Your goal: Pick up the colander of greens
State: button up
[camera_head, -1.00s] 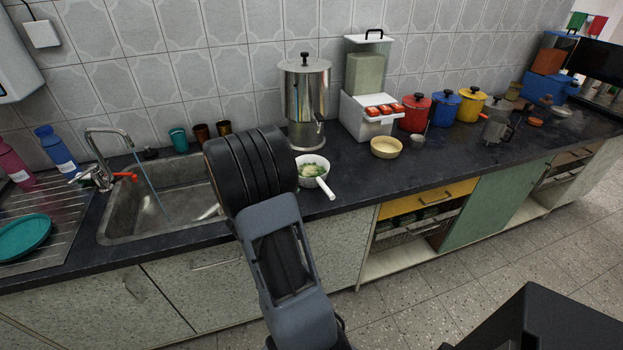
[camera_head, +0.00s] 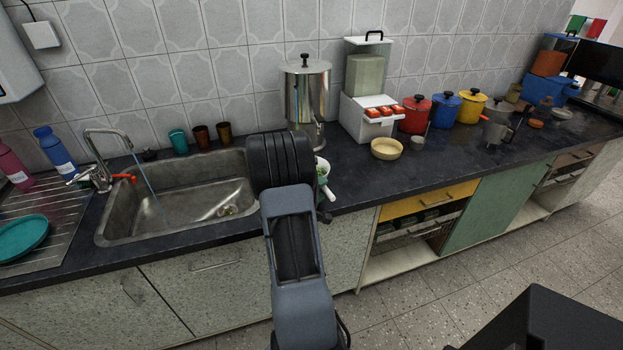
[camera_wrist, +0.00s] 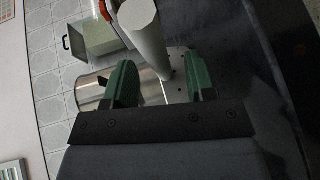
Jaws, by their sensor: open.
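The colander of greens (camera_head: 322,166) is a white bowl with green leaves and a straight white handle (camera_head: 329,189). It stands on the dark counter right of the sink, mostly hidden behind my arm in the head view. My gripper (camera_wrist: 161,64) is open, with green fingers apart. In the wrist view the white handle (camera_wrist: 141,28) comes in from the top and its end lies between or just beyond the fingertips. I cannot tell whether the fingers touch it. The bowl is out of the wrist view.
A steel urn (camera_head: 306,92) and a white dispenser (camera_head: 367,118) stand behind. A yellow bowl (camera_head: 386,149) and red, blue and yellow pots are to the right. The sink (camera_head: 120,218) with running water is left. The counter front right of the handle is clear.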

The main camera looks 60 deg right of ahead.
jog(key=shift+x, duration=1.25)
grip_shut()
